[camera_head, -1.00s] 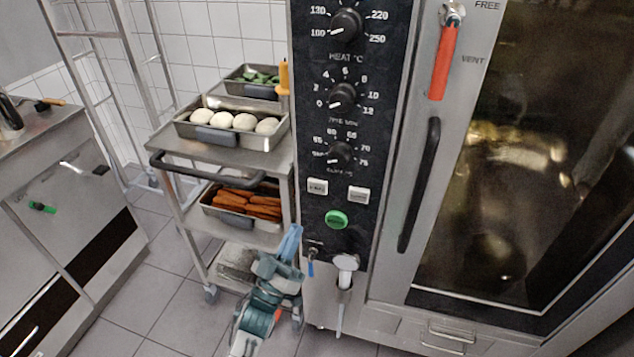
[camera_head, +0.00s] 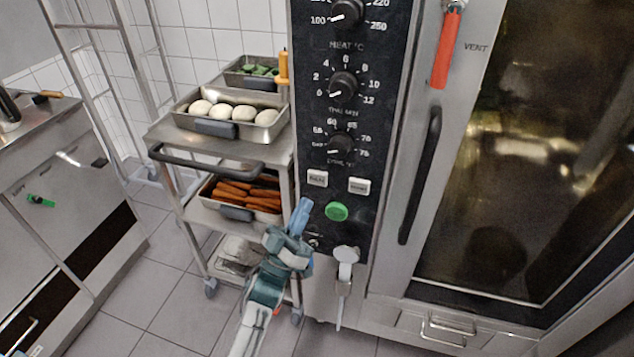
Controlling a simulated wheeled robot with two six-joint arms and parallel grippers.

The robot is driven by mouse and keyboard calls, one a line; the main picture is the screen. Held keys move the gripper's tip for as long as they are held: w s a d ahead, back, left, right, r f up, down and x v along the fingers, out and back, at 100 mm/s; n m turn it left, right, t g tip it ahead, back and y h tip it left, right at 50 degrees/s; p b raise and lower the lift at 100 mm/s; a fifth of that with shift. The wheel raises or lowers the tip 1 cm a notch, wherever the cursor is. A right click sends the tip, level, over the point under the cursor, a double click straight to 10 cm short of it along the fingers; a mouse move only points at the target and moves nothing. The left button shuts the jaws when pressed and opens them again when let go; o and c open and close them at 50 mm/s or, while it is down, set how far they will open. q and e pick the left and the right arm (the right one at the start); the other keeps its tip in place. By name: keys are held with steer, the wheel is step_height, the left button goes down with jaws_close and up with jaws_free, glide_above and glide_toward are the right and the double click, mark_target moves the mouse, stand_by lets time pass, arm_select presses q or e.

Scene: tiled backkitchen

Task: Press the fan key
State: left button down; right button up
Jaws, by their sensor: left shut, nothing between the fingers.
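The oven's black control panel (camera_head: 388,110) carries dials and, below them, two small white keys side by side: a left key (camera_head: 317,178) and a right key (camera_head: 358,186). Their lettering is too small to read, so I cannot tell which is the fan key. A round green button (camera_head: 336,211) sits below them. My left gripper (camera_head: 302,208) is shut and empty, its blue fingertips pointing up in front of the panel's left edge. The tips are below the left white key and left of the green button, apart from both in the picture. My right gripper is not in view.
A steel trolley (camera_head: 172,133) stands left of the oven with trays of white balls and orange pieces. The oven door's long black handle (camera_head: 420,175) and a red lever (camera_head: 446,50) lie right of the panel. A white-headed hand shower (camera_head: 346,255) hangs below.

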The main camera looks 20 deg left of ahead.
mark_target(320, 174)
arm_select(q)
steer(key=shift+w+d+b, duration=0.1)
steer(key=shift+w+b, duration=0.4)
steer(key=shift+w, duration=2.1)
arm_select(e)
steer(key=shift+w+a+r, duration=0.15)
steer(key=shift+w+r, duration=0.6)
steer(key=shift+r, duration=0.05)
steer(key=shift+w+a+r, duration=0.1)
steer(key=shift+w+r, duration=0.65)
arm_select(q)
steer(key=shift+w, duration=0.15)
steer(key=shift+w, duration=0.25)
steer(key=shift+w, duration=0.4)
steer(key=shift+s, duration=0.1)
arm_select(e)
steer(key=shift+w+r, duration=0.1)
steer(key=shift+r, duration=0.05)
arm_select(q)
steer(key=shift+s+p, duration=0.55)
steer(key=shift+s, duration=0.2)
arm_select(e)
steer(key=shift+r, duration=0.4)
